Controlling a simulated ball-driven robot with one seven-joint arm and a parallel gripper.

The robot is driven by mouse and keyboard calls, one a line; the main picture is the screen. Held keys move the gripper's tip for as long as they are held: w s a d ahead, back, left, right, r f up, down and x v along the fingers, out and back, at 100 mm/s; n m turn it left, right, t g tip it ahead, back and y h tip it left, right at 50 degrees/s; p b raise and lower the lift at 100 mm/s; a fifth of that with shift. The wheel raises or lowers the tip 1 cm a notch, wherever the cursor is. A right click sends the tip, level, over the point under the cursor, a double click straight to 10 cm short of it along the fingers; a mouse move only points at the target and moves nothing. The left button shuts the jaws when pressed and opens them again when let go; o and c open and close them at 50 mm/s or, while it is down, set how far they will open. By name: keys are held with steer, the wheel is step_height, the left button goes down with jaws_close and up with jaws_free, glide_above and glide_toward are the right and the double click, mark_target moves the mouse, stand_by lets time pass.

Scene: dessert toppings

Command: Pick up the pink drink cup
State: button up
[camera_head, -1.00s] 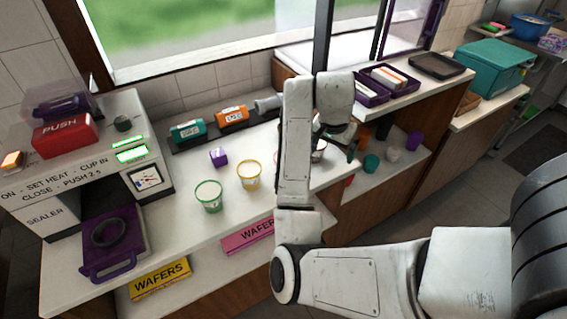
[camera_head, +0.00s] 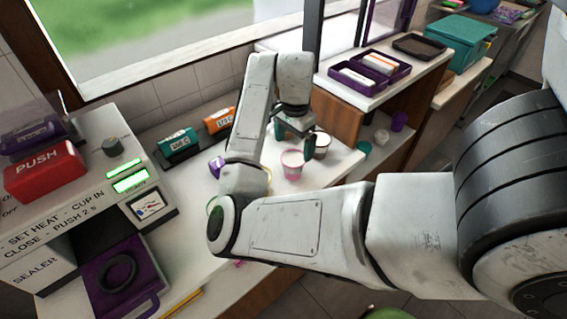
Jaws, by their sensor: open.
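The pink drink cup (camera_head: 292,165) stands upright on the white counter (camera_head: 342,168), near the front edge at its right end. My gripper (camera_head: 294,135) is above and just behind the cup in the picture, pointing down. Its dark green fingers are apart, with no object seen held between them. I cannot tell whether a finger touches the cup. A brown-and-white cup (camera_head: 321,147) stands close to the right of the pink cup, beside the right finger.
My arm hides most of a yellow-rimmed cup and a green-rimmed cup to the left. A purple cube (camera_head: 217,166) sits behind them. Teal (camera_head: 178,145) and orange (camera_head: 219,119) boxes line the wall. The sealer (camera_head: 75,215) stands at left; a raised shelf with purple trays (camera_head: 368,76) is at right.

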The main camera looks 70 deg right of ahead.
mark_target(293, 166)
step_height(293, 166, down, 10)
steer(key=shift+r+b, duration=0.2)
steer(key=shift+b, duration=1)
steer(key=c, duration=1.1)
